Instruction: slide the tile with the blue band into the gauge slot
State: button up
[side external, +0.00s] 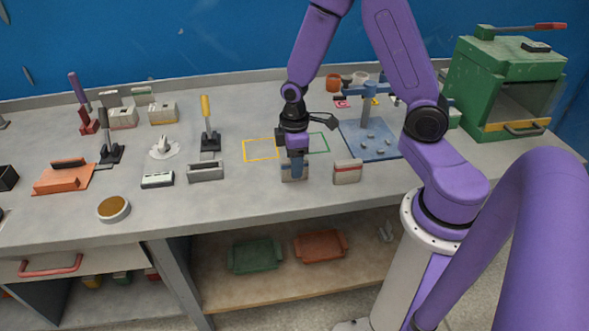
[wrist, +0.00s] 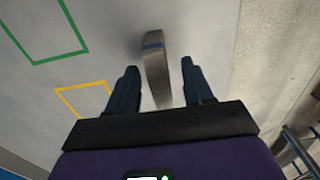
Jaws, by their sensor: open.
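The tile with the blue band (wrist: 154,62) stands on edge in the wrist view, its band near the top, between my two spread fingers. In the side view the same tile (side external: 287,174) is partly hidden by my gripper (side external: 296,175), which points down over it. My gripper (wrist: 159,66) is open, with a gap visible on both sides of the tile. A grey block with a long recess (side external: 205,173) lies to the left on the bench; I cannot tell whether it holds the gauge slot.
A similar block with a red band (side external: 347,172) stands just right of my gripper. Yellow (side external: 261,149) and green (side external: 319,143) outlines mark the bench behind. A blue mat (side external: 358,140) with small pieces lies right. Toggle clamps stand left.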

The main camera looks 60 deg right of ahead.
jog(key=shift+f, duration=1.55)
grip_shut()
jog(key=shift+r, duration=0.15)
